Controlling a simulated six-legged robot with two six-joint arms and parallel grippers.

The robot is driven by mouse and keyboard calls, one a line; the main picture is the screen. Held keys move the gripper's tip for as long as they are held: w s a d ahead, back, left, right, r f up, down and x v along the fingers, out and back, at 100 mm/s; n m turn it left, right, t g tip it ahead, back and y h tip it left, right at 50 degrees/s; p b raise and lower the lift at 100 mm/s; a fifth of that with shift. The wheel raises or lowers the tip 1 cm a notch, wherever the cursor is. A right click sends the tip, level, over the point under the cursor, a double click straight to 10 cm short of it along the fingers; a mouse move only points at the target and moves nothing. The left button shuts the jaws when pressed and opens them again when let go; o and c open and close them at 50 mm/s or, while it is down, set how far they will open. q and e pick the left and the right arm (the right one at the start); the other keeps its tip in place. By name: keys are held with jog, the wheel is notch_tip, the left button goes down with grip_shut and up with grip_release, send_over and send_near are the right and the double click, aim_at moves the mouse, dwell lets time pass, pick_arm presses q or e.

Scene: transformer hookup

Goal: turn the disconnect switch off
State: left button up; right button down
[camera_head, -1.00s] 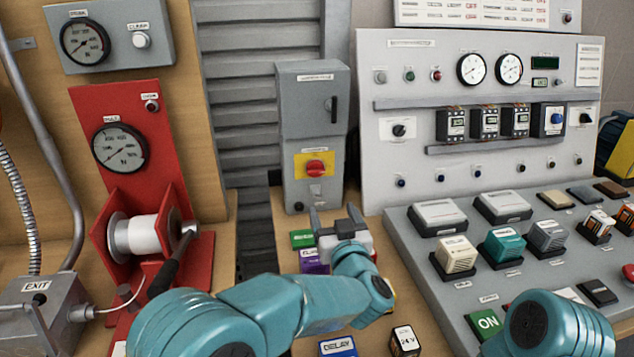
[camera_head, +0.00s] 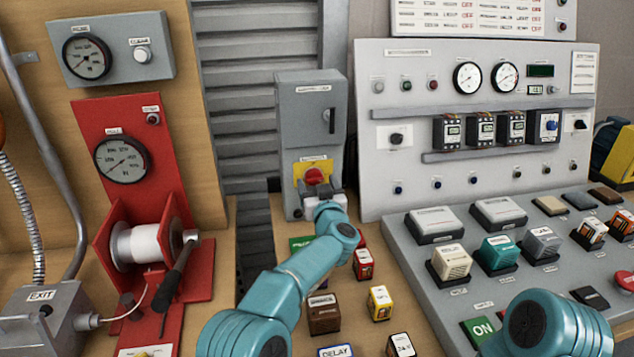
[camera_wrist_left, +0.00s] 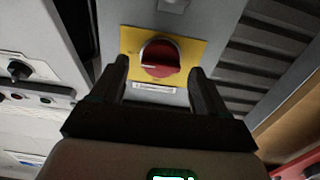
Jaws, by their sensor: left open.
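The disconnect switch is a red rotary knob (camera_head: 315,176) on a yellow plate (camera_head: 302,172), on the front of a grey upright box (camera_head: 308,120). My left gripper (camera_head: 318,190) is at the lower part of the box, just below the knob, and its wrist hides the lower part of the plate. In the left wrist view the knob (camera_wrist_left: 160,58) lies ahead, between and beyond the two open fingers (camera_wrist_left: 160,85). The fingers look empty, and I cannot tell whether they touch the knob. My right gripper is out of view.
A red winch stand (camera_head: 148,190) is at the left. A grey panel (camera_head: 400,185) with gauges and breakers stands at the right, above a sloped console (camera_head: 425,255). Small labelled blocks, such as a brown one (camera_head: 323,315) and a yellow one (camera_head: 379,303), lie on the bench.

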pick_arm(q)
jog(key=shift+w+a, duration=0.1)
jog(key=shift+w, duration=0.15)
jog(key=c, duration=1.1)
jog(key=shift+o, duration=0.2)
